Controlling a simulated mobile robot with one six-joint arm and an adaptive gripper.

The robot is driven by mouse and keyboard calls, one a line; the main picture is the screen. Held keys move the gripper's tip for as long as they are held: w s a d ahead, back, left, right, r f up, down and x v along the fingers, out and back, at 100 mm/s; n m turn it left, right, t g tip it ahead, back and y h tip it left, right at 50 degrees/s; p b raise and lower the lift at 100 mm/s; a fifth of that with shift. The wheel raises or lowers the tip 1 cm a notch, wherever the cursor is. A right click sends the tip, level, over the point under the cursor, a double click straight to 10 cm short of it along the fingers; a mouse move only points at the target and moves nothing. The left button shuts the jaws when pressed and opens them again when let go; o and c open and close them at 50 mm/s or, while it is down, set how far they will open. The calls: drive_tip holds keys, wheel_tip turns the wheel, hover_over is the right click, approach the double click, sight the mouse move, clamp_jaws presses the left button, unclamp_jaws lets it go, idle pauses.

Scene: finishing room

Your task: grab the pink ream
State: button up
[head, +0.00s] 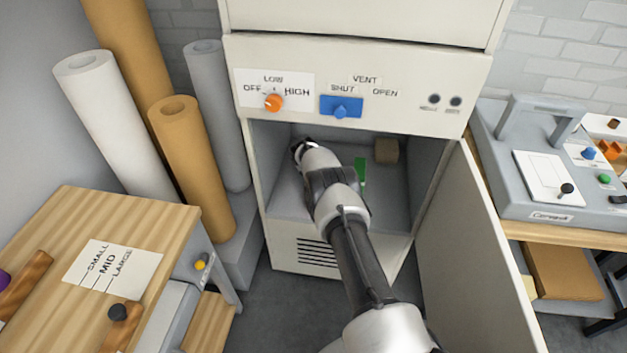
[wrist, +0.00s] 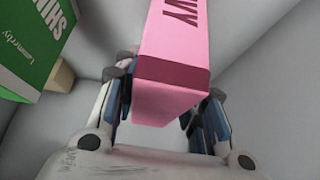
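The pink ream (wrist: 175,55) shows in the wrist view as a long pink block with dark red lettering and a dark red band. Its near end lies between the two fingers of my gripper (wrist: 165,105), one finger on each side. The fingers are very close to its sides, but I cannot tell whether both press on it. In the head view my gripper (head: 299,149) reaches into the left part of the open cabinet compartment (head: 285,200). The ream cannot be made out there, where my arm and gripper block part of the view.
A green packet (wrist: 30,45) stands left of the ream in the wrist view; its green also shows beside my arm (head: 361,170). A brown block (head: 386,150) sits at the compartment's back right. The cabinet door (head: 475,250) hangs open on the right. A wooden bench (head: 160,235) stands at left.

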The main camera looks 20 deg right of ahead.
clamp_jaws()
idle(0.5)
drive_tip(key=shift+w+r, duration=0.1)
drive_tip(key=shift+r, duration=0.05)
